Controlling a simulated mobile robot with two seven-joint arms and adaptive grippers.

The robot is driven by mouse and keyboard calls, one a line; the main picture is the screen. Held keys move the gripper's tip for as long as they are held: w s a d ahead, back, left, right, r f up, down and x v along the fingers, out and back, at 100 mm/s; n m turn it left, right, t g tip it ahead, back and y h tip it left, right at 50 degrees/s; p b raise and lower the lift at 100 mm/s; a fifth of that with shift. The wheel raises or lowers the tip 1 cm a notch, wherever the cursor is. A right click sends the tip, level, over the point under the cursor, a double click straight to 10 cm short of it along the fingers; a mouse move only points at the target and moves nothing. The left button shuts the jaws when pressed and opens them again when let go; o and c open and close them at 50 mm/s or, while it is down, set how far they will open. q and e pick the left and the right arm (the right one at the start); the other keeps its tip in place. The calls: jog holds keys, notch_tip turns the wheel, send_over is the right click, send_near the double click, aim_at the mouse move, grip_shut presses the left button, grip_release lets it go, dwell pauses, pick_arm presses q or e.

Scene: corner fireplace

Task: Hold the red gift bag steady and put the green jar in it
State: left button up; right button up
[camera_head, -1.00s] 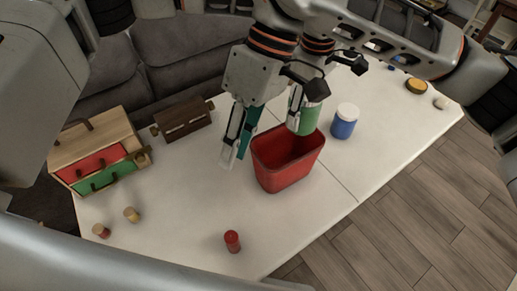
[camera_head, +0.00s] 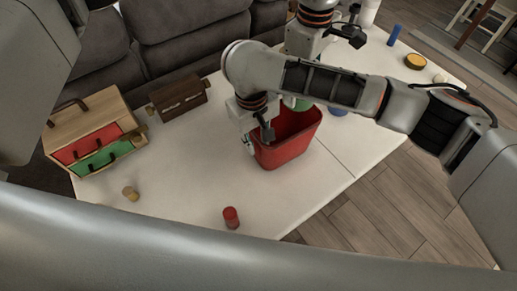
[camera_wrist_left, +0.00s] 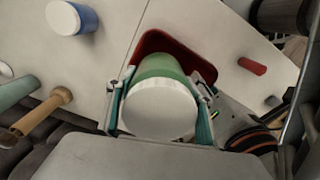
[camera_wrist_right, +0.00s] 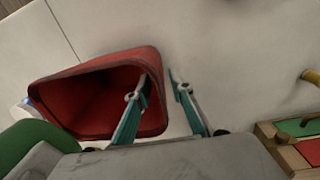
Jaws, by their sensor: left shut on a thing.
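The red gift bag (camera_head: 287,152) stands upright and open on the white table; it also shows in the right wrist view (camera_wrist_right: 95,112). My left gripper (camera_wrist_left: 155,92) is shut on the green jar (camera_wrist_left: 160,66), white lid towards the camera, over the bag's opening. In the head view the jar (camera_head: 302,105) is mostly hidden behind my right arm. My right gripper (camera_wrist_right: 158,82) is open at the bag's rim. One finger overlaps the opening and the other is outside the wall. Whether they touch the wall is unclear. In the head view this gripper (camera_head: 252,145) is at the bag's left side.
A blue jar (camera_wrist_left: 73,18) stands beyond the bag. A wooden drawer box (camera_head: 97,140) and a brown chest (camera_head: 180,98) stand at the left. A red cylinder (camera_head: 231,217) and a wooden peg (camera_head: 131,193) stand on the otherwise clear front left table.

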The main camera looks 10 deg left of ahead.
aim_at(259, 159)
jog(key=shift+w+d+f, duration=0.1)
jog(key=shift+f, duration=1.3)
jog(key=shift+w+d+f, duration=0.1)
jog(key=shift+f, duration=1.3)
grip_shut()
pick_arm(q)
jog(key=shift+s+d+f+n, duration=0.2)
jog(key=shift+s+d+n, duration=0.15)
jog(key=shift+s, duration=0.15)
jog(key=shift+s+d+f+n, duration=0.15)
jog(key=shift+s+f+n, duration=0.1)
jog(key=shift+n, duration=0.5)
jog(key=shift+w+a+f+n, duration=0.1)
jog(key=shift+w+a+n, duration=0.15)
jog(key=shift+n, duration=0.65)
jog(key=shift+w+a+n, duration=0.25)
jog(key=shift+w+n, duration=0.35)
jog(key=shift+n, duration=0.3)
